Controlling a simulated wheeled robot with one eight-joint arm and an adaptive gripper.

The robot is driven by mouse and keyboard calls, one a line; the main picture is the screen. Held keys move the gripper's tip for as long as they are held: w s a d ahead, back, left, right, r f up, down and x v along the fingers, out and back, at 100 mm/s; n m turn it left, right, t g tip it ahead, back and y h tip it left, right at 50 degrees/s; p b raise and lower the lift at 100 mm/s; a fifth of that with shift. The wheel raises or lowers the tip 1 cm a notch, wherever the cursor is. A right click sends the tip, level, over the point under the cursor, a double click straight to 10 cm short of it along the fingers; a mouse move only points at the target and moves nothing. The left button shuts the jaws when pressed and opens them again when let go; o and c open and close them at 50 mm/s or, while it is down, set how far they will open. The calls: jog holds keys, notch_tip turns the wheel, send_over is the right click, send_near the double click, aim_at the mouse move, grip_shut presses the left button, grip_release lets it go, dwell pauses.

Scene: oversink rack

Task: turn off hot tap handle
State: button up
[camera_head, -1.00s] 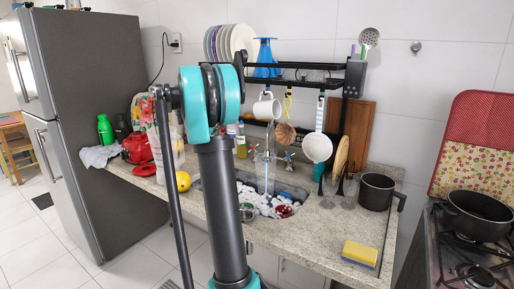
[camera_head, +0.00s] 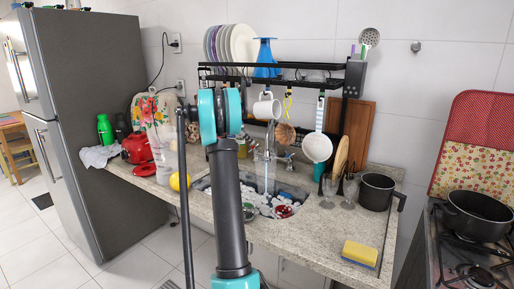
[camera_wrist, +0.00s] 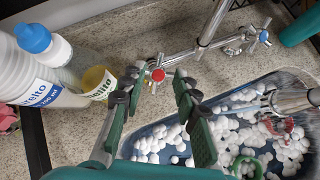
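The hot tap handle (camera_wrist: 157,75), a chrome cross with a red cap, sits behind the sink in the wrist view. My gripper (camera_wrist: 157,98) is open, its two dark, green-padded fingers apart on either side just in front of the handle. I cannot tell whether either finger touches it. The blue-capped cold handle (camera_wrist: 264,37) is to the right, joined by the chrome tap body (camera_wrist: 205,42). In the head view a water stream (camera_head: 266,181) falls from the tap into the sink. My arm hides the gripper there.
The sink (camera_wrist: 240,95) holds many white balls or suds and some dishes. Bottles (camera_wrist: 62,58) stand close left of the gripper. The black rack (camera_head: 290,82) with a hanging mug (camera_head: 267,107) and pan (camera_head: 318,147) is above. The counter's right front holds a sponge (camera_head: 359,253).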

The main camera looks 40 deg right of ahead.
aim_at(257, 146)
jog(key=x, duration=0.8)
